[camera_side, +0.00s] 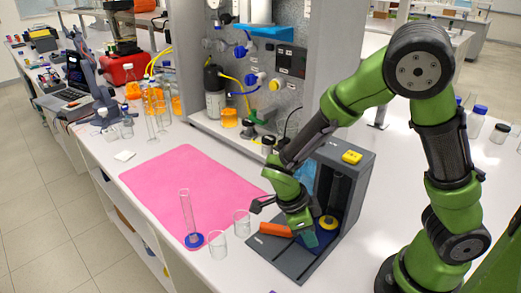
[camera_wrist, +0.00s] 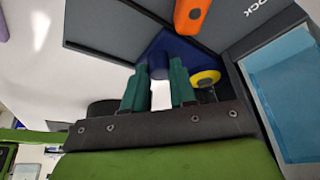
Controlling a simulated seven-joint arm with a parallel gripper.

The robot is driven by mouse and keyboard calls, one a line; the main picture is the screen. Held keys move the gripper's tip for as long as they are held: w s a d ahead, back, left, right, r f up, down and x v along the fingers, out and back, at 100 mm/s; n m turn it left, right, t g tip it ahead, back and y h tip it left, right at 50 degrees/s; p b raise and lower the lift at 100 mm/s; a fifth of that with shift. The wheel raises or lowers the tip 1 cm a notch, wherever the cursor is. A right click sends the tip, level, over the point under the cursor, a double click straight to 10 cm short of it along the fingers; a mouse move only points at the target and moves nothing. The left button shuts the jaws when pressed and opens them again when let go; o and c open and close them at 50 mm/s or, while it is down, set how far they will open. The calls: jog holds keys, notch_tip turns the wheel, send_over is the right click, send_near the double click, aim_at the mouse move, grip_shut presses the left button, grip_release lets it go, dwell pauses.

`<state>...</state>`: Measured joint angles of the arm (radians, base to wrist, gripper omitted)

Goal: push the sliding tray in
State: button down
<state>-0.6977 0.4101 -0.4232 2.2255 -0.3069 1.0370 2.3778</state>
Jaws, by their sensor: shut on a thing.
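The sliding tray is the dark blue piece (camera_wrist: 180,48) low in the grey rig (camera_side: 352,190); its blue surface also shows in the side view (camera_side: 325,237). A yellow round part with a dark centre (camera_side: 328,222) sits at the tray; it shows in the wrist view (camera_wrist: 205,78) right of my fingers. My gripper (camera_side: 307,238) points down at the front of the rig. In the wrist view its two green fingertips (camera_wrist: 158,70) stand a little apart, with a blue part of the tray between them. The exact contact is partly hidden.
An orange handle (camera_side: 276,229) lies on the rig's grey base, beside lettering ending in "OCK" in the wrist view. Two glass beakers (camera_side: 242,223) and a blue-footed cylinder (camera_side: 188,215) stand left, by the pink mat (camera_side: 180,180).

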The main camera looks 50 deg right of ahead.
aim_at(321, 235)
jog(key=shift+w+d, duration=0.1)
jog(key=shift+d, duration=1.65)
jog(key=c, duration=0.9)
grip_release()
jog(key=shift+a, duration=0.1)
jog(key=v, duration=1.7)
